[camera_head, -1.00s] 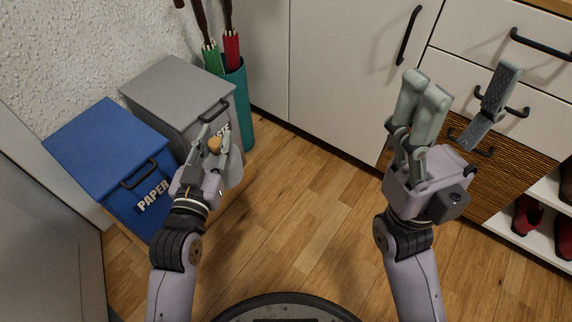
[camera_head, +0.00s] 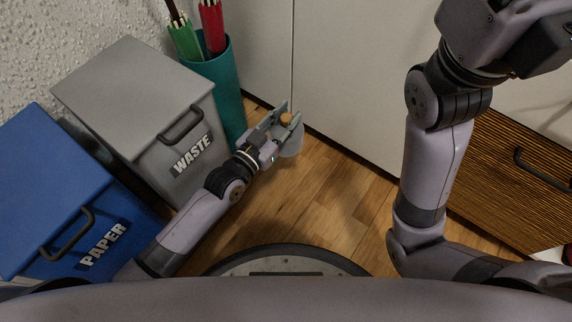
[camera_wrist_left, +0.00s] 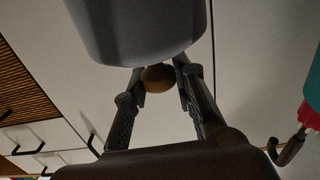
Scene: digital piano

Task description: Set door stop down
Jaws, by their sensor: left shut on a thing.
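The door stop (camera_head: 291,142) is a grey rounded body with a small orange-brown knob. My left gripper (camera_head: 287,119) is shut on its knob, in front of the white cabinet and over the wood floor. In the left wrist view the door stop's grey body (camera_wrist_left: 140,30) fills the top, with the knob between the fingertips (camera_wrist_left: 160,78). I cannot tell whether its underside touches the floor. My right arm reaches up at the right of the head view; its fingers are outside the picture.
A grey WASTE bin (camera_head: 140,95) and a blue PAPER bin (camera_head: 50,190) stand at left. A teal umbrella holder (camera_head: 228,90) stands behind the left gripper. The white cabinet (camera_head: 345,90) is at the back. Wood floor (camera_head: 320,200) lies bare in the middle.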

